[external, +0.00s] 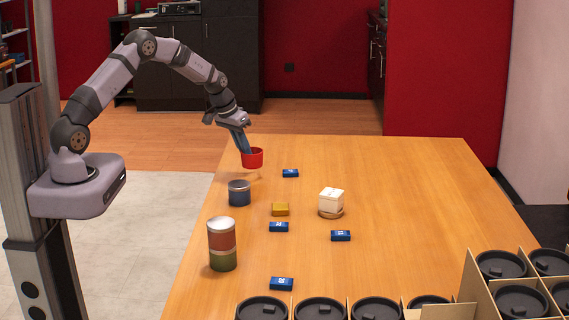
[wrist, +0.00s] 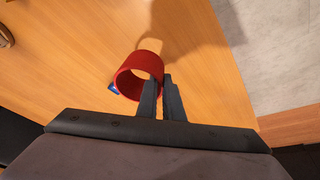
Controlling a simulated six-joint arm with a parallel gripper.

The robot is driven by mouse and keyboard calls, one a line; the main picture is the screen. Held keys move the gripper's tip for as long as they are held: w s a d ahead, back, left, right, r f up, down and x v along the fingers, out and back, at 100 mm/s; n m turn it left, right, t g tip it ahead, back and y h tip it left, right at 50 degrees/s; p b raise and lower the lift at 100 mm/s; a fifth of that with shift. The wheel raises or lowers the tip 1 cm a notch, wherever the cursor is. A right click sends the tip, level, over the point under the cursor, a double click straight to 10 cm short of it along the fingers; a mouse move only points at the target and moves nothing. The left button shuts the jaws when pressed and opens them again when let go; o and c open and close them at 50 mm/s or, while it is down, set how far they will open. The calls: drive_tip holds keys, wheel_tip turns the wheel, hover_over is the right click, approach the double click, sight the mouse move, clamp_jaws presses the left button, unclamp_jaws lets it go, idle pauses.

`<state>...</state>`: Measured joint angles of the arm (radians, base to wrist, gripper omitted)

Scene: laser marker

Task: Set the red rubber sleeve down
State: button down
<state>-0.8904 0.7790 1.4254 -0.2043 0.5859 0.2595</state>
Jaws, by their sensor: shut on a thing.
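The red rubber sleeve (external: 253,158) is a short open ring near the far left part of the wooden table. My gripper (external: 246,151) is shut on its wall, with the fingers reaching down at a slant. In the wrist view the sleeve (wrist: 136,74) shows at the fingertips, and my gripper (wrist: 163,82) has one finger inside the ring and one outside. The sleeve appears held just above the table, with a shadow beside it; the exact gap is hard to tell.
A small blue box (external: 290,173) lies close right of the sleeve. A white block (external: 331,200) sits on a round wooden base. The table's right side (external: 430,190) is clear.

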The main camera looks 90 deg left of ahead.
sight(245, 160)
drive_tip(key=shift+f, duration=1.9)
drive_tip(key=shift+f, duration=0.2)
drive_tip(key=c, duration=1.9)
unclamp_jaws()
drive_tip(key=shift+r, duration=0.1)
drive_tip(key=shift+r+p, duration=0.25)
drive_tip(key=shift+p, duration=0.1)
drive_tip(key=b+v, duration=0.1)
drive_tip(key=v, duration=1)
drive_tip(key=shift+s+r+b, duration=0.2)
drive_tip(key=shift+r+b, duration=0.1)
drive_tip(key=shift+r, duration=0.05)
drive_tip(key=shift+d, duration=0.15)
